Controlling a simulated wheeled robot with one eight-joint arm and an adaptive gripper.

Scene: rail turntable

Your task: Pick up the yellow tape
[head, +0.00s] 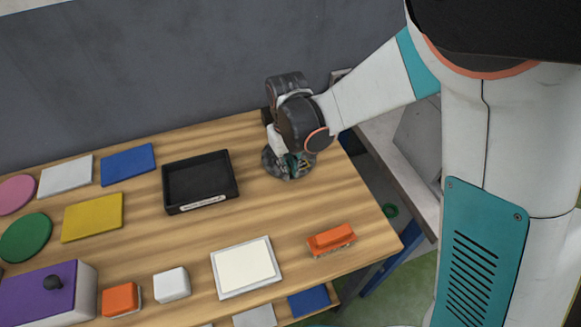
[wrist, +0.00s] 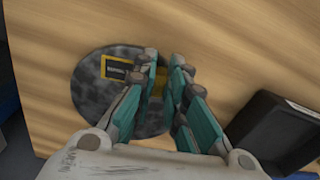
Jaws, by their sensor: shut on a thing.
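The yellow tape (wrist: 159,84) shows as a yellow patch between my fingers in the wrist view. A yellow-edged piece with a dark, lettered face (wrist: 117,68) shows just left of the fingers; I cannot tell if it is part of the tape. Both appear over a dark mottled round disc (wrist: 92,95) on the table. My gripper (wrist: 166,70) points down over the disc and is shut on the tape. In the head view my gripper (head: 294,166) is at the table's far right, over the disc (head: 272,168), and the tape is hidden.
A black tray (head: 198,183) stands left of the disc, and also shows in the wrist view (wrist: 262,122). An orange block (head: 331,239) and a white framed panel (head: 245,268) lie nearer. Coloured plates fill the left. A grey wall stands behind; the table's right edge is close.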

